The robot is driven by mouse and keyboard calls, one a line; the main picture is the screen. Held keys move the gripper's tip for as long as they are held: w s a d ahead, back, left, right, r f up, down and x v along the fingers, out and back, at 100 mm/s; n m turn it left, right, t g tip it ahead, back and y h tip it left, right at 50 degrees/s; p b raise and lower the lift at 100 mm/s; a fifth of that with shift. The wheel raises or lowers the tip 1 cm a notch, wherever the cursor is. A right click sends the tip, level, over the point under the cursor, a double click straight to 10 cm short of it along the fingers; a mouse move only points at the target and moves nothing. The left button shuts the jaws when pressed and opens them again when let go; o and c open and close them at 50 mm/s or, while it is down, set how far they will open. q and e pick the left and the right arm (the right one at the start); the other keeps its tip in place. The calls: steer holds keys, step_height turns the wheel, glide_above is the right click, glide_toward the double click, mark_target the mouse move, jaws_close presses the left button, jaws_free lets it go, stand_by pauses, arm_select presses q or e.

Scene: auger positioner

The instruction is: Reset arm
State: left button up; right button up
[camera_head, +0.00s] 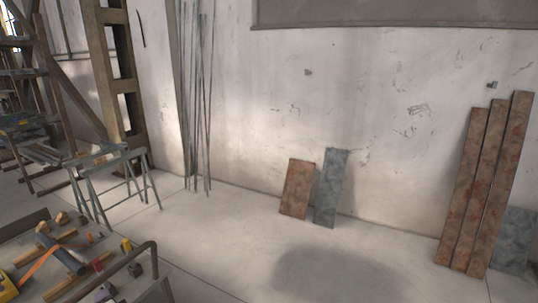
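Neither of my grippers and neither of my arms shows in the head view. The task names no other object. A soft dark shadow (335,272) lies on the pale floor at the lower middle; what casts it is out of view.
A workbench or cart (120,270) with a curved handle and scattered tools stands at lower left. A metal sawhorse (112,172) and wooden ladder are behind it. Thin rods, a rusty plate (297,188), a grey plate (330,188) and tall rusty planks (485,185) lean on the wall. The middle floor is clear.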

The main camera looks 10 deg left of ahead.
arm_select(q)
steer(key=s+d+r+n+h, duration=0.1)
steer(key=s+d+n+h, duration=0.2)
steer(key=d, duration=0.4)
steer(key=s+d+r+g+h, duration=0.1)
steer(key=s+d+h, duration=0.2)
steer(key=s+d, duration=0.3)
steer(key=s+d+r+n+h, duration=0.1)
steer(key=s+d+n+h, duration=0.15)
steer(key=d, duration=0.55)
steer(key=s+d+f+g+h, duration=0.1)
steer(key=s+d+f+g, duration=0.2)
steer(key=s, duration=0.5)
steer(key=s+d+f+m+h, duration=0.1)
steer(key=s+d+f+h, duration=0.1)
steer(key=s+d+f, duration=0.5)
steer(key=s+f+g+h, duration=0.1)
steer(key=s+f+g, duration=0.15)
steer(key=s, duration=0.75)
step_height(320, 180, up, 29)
steer(key=p, duration=3)
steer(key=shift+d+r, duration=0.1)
